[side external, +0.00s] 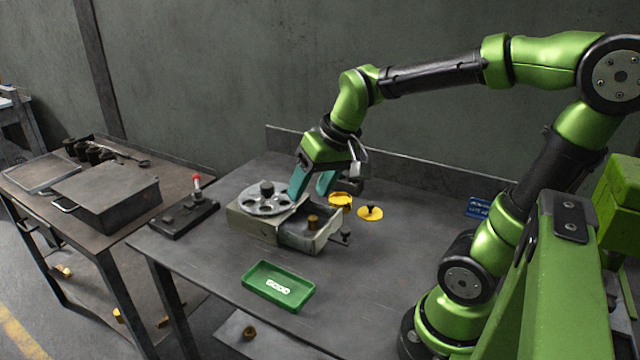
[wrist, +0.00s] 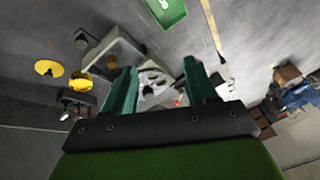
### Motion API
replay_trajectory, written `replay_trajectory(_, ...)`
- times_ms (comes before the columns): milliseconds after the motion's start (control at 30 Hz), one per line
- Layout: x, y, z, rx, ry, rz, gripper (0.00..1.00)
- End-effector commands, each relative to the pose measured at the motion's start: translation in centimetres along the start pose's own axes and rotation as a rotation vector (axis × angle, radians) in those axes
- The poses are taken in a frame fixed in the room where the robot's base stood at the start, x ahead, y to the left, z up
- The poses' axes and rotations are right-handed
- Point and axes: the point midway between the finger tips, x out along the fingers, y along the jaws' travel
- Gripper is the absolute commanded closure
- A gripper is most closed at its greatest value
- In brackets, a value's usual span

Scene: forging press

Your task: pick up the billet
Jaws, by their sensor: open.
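A small brown-gold cylinder (side external: 313,221), which looks like the billet, stands upright in the open right part of a pale grey box-shaped fixture (side external: 262,230). In the wrist view a small brown spot (wrist: 112,62) inside the fixture's frame may be the same cylinder, but it is too small to be sure. My gripper (side external: 311,193) has two teal fingers, spread apart and empty. It is above the back of the fixture, beside a round holed disc (side external: 265,205) with a black knob. The fingers (wrist: 160,66) also show apart in the wrist view, with the disc seen between them.
A yellow cup (side external: 341,202) and a yellow disc with a black knob (side external: 370,213) are right of the fixture. A green tray (side external: 278,287) with small white pieces lies in front. A red-knobbed lever device (side external: 184,216) stands left. The front right tabletop is clear.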

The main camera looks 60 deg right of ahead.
Motion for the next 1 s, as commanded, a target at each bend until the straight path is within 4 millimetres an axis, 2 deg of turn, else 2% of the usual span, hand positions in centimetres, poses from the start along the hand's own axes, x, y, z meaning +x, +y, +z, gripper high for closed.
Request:
replay_trajectory(33, 1.0, 1.3, -1.9, -0.013, -0.042, 0.038, 0.43)
replay_trajectory(200, 3.8, 6.0, -7.1, -0.143, -0.186, 0.122, 0.43)
replay_trajectory(400, 6.3, 11.4, -11.4, -0.363, -0.343, 0.152, 0.43)
replay_trajectory(500, 6.3, 12.2, -12.7, -0.486, -0.383, 0.144, 0.43)
replay_trajectory(600, 5.3, 12.0, -13.2, -0.576, -0.391, 0.134, 0.43)
replay_trajectory(733, 5.7, 12.0, -12.7, -0.627, -0.411, 0.117, 0.43)
replay_trajectory(867, 7.5, 12.4, -12.0, -0.634, -0.414, 0.114, 0.43)
replay_trajectory(1000, 10.3, 13.1, -10.9, -0.631, -0.414, 0.113, 0.43)
